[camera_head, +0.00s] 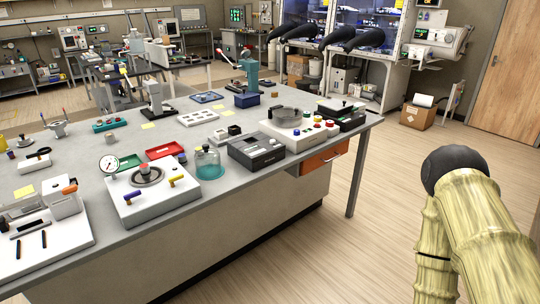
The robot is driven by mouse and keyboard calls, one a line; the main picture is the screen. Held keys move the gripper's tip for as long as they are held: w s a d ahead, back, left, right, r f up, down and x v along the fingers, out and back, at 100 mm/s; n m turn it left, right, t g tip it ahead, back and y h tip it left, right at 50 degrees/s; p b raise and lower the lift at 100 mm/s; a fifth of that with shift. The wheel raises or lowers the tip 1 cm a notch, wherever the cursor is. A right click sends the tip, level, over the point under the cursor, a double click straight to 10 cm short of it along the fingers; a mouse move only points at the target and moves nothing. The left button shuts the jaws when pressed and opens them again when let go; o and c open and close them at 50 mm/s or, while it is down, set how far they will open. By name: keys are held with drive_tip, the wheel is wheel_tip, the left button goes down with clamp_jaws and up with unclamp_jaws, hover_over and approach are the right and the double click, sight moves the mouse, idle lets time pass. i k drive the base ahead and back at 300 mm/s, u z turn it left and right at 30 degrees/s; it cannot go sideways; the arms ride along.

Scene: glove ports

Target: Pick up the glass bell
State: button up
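The glass bell (209,164) is a small clear teal dome with a dark knob on top. It stands upright on the grey workbench (245,207) near its front edge. It sits between a white device with a round plate and gauge (148,191) on its left and a dark grey box instrument (256,151) on its right. My arm, with a pale ribbed surface and a black rounded joint, shows at the lower right, well away from the bell. My gripper is not in view.
A white console with a round dial (296,126) stands farther right. An orange drawer (323,158) sits under the bench top. The wooden floor (372,236) on the right is clear.

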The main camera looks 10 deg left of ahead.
sight(207, 160)
drive_tip(key=z, duration=0.15)
drive_tip(key=i, duration=1.35)
drive_tip(key=u, duration=2.25)
